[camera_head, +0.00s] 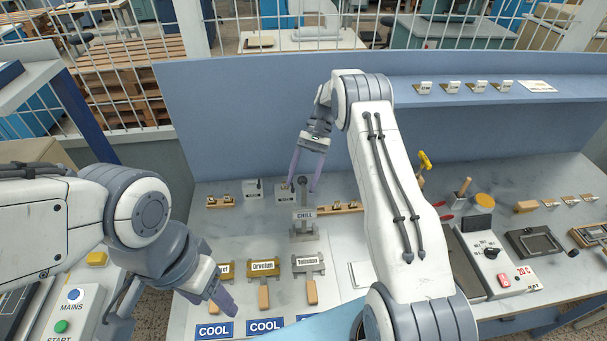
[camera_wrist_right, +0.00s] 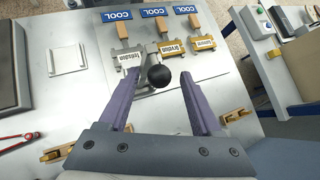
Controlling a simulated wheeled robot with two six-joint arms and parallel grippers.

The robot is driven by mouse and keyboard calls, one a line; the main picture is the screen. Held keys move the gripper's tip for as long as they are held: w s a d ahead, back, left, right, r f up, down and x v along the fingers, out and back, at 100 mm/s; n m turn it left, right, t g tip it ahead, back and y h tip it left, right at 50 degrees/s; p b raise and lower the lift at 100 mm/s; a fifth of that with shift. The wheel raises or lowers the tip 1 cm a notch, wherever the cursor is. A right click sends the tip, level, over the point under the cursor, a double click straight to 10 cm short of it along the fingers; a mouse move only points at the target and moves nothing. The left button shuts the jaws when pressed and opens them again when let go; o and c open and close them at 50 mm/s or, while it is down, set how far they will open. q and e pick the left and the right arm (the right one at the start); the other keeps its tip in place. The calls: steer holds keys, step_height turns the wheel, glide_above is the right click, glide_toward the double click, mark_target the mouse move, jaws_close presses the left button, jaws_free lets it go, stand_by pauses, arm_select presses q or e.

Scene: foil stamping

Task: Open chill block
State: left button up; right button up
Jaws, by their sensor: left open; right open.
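The chill block (camera_head: 303,228) stands on the bench, marked by a grey CHILL plate (camera_head: 305,215). Its lever ends in a dark ball knob (camera_head: 302,181), which also shows in the right wrist view (camera_wrist_right: 159,77). My right gripper (camera_head: 306,178) points down at the knob with its purple fingers apart. In the right wrist view the knob appears between the open fingertips; I cannot tell whether either finger touches it. The lower block is partly hidden behind the knob in that view. My left gripper (camera_head: 219,297) is open and empty at the lower left, near the COOL signs.
Wooden-handled plates labelled Orvelum (camera_head: 263,267) and Teloudon (camera_head: 308,263) lie in front of the chill block, with blue COOL signs (camera_head: 265,326) nearer me. Small brass pieces on wooden racks (camera_head: 222,202) flank the block. A heater box (camera_head: 490,255) stands right of my right arm.

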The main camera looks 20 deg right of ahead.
steer(key=p+v, duration=0.6)
steer(key=v, duration=0.1)
steer(key=shift+p, duration=0.3)
steer(key=shift+d, duration=0.15)
stand_by(0.6)
